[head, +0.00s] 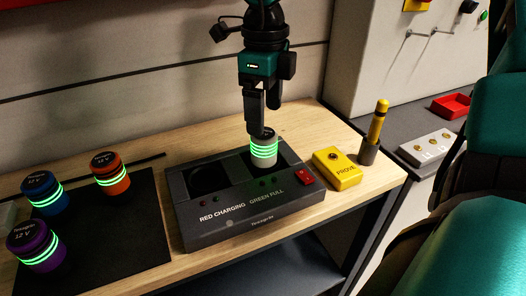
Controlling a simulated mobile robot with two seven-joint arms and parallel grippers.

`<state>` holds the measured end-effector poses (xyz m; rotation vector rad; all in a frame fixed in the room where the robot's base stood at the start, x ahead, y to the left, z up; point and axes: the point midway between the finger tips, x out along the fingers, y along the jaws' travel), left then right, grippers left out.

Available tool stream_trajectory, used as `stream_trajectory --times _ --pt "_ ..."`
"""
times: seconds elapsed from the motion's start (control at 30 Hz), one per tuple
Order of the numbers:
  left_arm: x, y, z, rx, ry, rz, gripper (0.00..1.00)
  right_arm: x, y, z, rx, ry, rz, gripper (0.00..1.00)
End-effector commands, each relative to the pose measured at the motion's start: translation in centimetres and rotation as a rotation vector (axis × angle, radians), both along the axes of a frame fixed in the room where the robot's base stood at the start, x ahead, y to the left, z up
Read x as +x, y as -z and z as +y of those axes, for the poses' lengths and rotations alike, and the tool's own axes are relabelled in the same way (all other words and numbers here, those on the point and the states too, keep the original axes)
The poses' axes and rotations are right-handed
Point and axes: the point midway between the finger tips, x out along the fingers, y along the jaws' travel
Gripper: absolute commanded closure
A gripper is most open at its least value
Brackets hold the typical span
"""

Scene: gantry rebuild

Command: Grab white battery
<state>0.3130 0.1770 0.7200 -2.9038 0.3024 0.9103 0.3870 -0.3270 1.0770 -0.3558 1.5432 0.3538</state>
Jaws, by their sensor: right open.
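The white battery (264,154), a short cylinder with glowing green bands, stands upright in the right-hand slot of the dark charger (222,228). My right gripper (264,133) points down from above, with its fingers at the battery's top. It is open. One finger hides part of the battery's top, and I cannot tell whether the fingers touch it. The charger's left slot (207,180) is empty. My left gripper is not in view.
Blue (46,198), orange (110,178) and purple (37,248) batteries stand on a dark mat at the left. A red switch (304,177) sits on the charger. A yellow PROVE box (337,170) and a yellow-black probe (379,122) in a holder are at the right.

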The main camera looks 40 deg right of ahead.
Motion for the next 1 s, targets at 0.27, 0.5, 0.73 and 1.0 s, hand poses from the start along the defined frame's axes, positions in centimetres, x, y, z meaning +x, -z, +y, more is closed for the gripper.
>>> stream_trajectory --times 0.27,0.5,0.73,1.0 --pt "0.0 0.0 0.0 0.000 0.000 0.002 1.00 0.0 2.6 0.0 0.002 -0.001 0.003 0.16" --pt "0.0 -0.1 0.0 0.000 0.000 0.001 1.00 0.0 5.8 0.0 0.002 0.001 0.002 0.16" --pt "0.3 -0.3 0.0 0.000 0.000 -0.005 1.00 0.1 6.2 0.0 0.002 0.000 -0.002 0.16" --pt "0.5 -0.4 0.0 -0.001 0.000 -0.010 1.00 0.1 6.2 0.0 0.002 0.001 -0.002 0.35"
